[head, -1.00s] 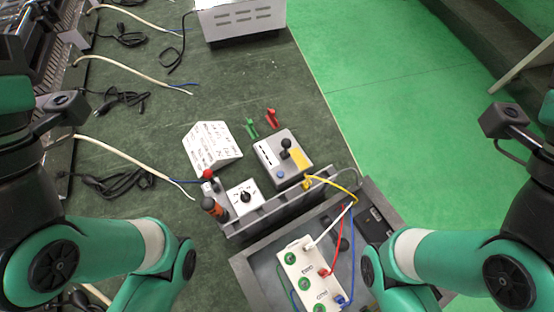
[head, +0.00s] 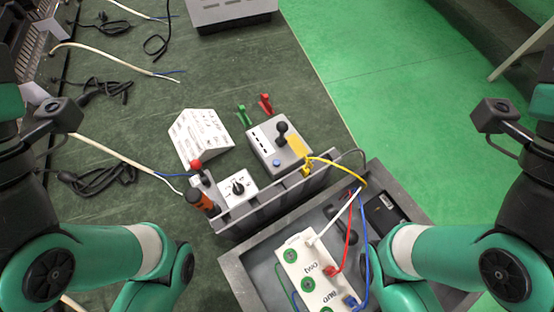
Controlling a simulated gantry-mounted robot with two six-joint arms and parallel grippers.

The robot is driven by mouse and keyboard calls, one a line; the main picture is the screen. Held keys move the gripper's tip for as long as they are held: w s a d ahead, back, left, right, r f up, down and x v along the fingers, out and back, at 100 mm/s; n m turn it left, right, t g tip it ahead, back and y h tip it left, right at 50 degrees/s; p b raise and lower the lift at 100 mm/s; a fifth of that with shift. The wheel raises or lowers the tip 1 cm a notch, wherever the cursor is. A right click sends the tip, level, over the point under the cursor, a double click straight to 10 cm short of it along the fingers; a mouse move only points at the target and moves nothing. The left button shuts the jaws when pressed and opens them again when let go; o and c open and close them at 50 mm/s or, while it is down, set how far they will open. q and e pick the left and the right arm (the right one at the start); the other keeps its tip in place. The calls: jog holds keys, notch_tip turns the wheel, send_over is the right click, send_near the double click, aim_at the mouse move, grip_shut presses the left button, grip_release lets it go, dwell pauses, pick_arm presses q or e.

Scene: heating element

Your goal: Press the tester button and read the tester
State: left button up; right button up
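A grey tester box (head: 280,146) with a black lever, a blue button (head: 277,163) and a yellow label sits on the dark green bench, right of centre. A smaller white unit with a black rotary knob (head: 238,188) stands to its lower left. A white block with green-ringed sockets (head: 305,268) lies in the grey tray, with white, red and blue leads plugged in. A yellow lead clips near the tray's divider. My two arms come in from the lower left and lower right. Neither gripper shows; both are beyond the bottom of the head view.
An orange-and-black handled tool (head: 201,199) stands by the knob unit. The grey tray (head: 236,268) fills the lower middle. Cables with bare ends (head: 115,154) lie at left.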

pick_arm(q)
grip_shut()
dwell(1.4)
